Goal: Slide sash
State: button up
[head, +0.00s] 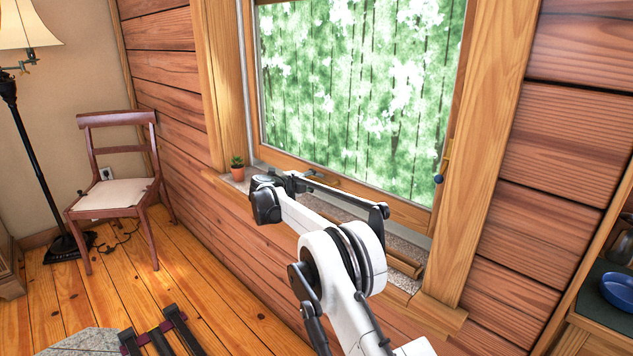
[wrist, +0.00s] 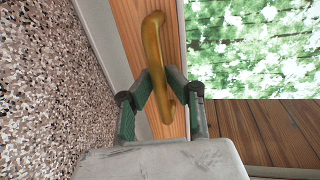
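The window sash (head: 400,212) has a light wooden frame around a glass pane with green trees behind. In the wrist view its wooden rail (wrist: 131,28) carries a curved brass handle (wrist: 154,42). My gripper (wrist: 158,76) is at this handle, with one green-sided finger on each side. Both fingers bend inward, and their tips appear to press against the handle. In the head view my gripper (head: 303,177) is at the lower rail, above the sill, and my arm hides part of the rail. The head view does not show the handle clearly.
A small potted plant (head: 237,169) stands on the speckled sill (head: 399,282), left of my gripper. A brass latch with a dark blue knob (head: 438,179) is at the right of the sash. A chair (head: 113,193) and floor lamp (head: 10,100) stand at the left.

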grip_shut()
jog(key=shift+f+b, duration=0.4)
jog(key=shift+f, duration=1.5)
jog(key=shift+o, duration=1.7)
grip_release()
jog(key=shift+o, duration=1.2)
jog(key=shift+r, duration=0.1)
